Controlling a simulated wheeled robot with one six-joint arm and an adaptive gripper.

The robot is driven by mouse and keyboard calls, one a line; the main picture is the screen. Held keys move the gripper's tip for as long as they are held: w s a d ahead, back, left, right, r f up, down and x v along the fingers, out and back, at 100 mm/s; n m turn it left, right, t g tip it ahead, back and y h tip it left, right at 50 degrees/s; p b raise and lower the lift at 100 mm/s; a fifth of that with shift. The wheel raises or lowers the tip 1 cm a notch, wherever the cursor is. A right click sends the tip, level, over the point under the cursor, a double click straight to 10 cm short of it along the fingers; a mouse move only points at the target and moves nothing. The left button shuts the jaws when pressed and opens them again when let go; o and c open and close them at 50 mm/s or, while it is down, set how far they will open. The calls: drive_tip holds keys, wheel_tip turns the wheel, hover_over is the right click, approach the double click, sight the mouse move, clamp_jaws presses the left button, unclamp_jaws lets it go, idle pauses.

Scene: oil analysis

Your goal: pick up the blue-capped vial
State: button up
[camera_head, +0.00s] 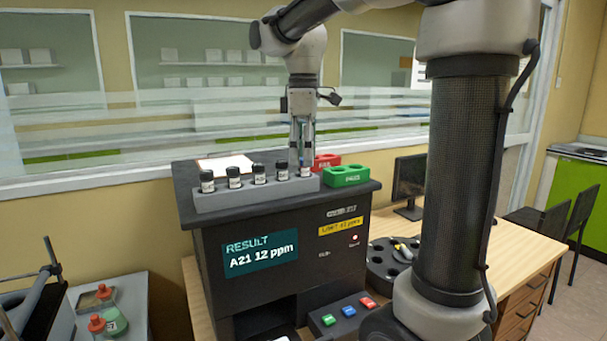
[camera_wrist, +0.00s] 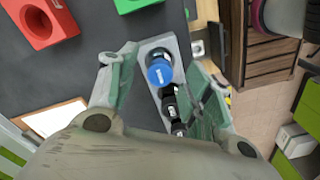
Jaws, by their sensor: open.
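The blue-capped vial (camera_wrist: 160,72) stands in the end slot of the grey rack (camera_wrist: 150,44), seen from above in the wrist view. My gripper (camera_wrist: 165,60) is open, with one finger on each side of that vial; I cannot tell whether either finger touches it. In the head view my gripper (camera_head: 302,150) points down over the right end of the rack (camera_head: 255,196), on top of the black analyser.
Several black-capped vials (camera_head: 258,175) stand in the rack to the left. A red holder (camera_head: 327,160) and a green holder (camera_head: 348,177) sit close by at the right. The analyser (camera_head: 285,252) screen reads "A21 12 ppm". A dark carousel (camera_head: 381,268) is lower right.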

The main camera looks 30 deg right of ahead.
sight(304, 173)
wheel_tip(304, 173, down, 3)
drive_tip(key=shift+r, duration=0.15)
drive_tip(key=c, duration=1.1)
drive_tip(key=shift+r, duration=0.15)
